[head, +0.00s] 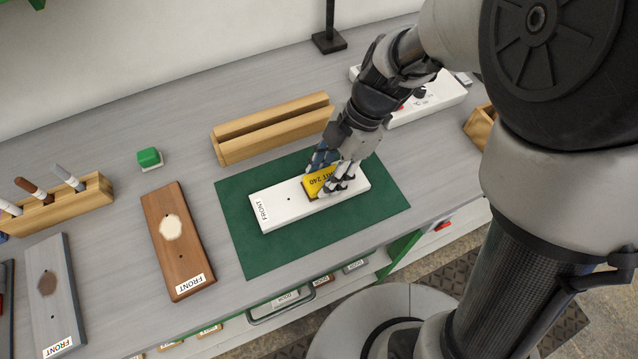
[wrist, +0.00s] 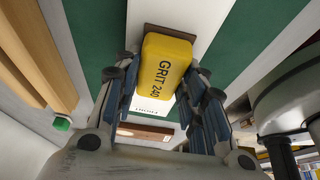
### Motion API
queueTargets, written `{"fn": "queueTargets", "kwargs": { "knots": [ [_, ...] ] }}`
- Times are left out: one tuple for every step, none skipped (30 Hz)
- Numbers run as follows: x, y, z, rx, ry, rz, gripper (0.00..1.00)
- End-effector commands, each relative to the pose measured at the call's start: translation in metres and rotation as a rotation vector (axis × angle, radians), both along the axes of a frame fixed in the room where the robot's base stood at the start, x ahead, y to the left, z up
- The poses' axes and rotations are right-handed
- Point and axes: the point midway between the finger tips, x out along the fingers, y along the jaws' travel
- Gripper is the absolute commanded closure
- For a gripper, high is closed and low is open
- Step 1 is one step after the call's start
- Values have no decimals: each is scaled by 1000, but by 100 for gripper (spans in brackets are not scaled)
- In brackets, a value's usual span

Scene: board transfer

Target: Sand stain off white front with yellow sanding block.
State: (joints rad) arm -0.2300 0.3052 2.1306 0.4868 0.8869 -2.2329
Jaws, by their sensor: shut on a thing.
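The white front (head: 279,206) lies flat on a green mat (head: 244,256), its FRONT label at the left end. My gripper (head: 333,178) is shut on the yellow sanding block (head: 314,183), marked GRIT 240, over the middle to right part of the white front. In the wrist view the block (wrist: 165,62) sits between both fingers with the white front (wrist: 187,16) behind it. A brown edge shows at the block's far end. I cannot tell whether the block touches the surface. No stain shows on the visible part; the area under the block and gripper is hidden.
A brown wooden front (head: 165,259) with a pale patch and a grey front (head: 59,310) with a brown patch lie left. A slotted wooden holder (head: 270,134) stands behind the mat. A green-topped block (head: 149,157) and a marker rack (head: 62,205) stand further left.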

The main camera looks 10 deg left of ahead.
Motion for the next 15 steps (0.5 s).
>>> {"fn": "queueTargets", "kwargs": {
  "knots": [
    [2,-2,0,-1,0,-1,88],
    [2,-4,0,-1,-1,-1,88],
    [4,-6,1,-1,-1,-1,88],
    [5,-7,1,-1,-1,-1,88],
    [6,-9,1,-1,-1,-1,88],
    [7,-10,2,-1,-1,-1,88],
    [7,-11,2,-1,-1,-1,88],
    [7,-11,2,0,-1,0,88],
    [7,-11,2,0,-1,0,88],
    [7,-11,2,0,-1,0,88],
    [6,-10,2,0,0,1,88],
    [5,-8,2,0,0,1,88],
    [5,-7,2,0,0,1,88],
    [4,-6,1,1,0,1,88],
    [2,-4,1,1,0,1,88]
  ]
}}
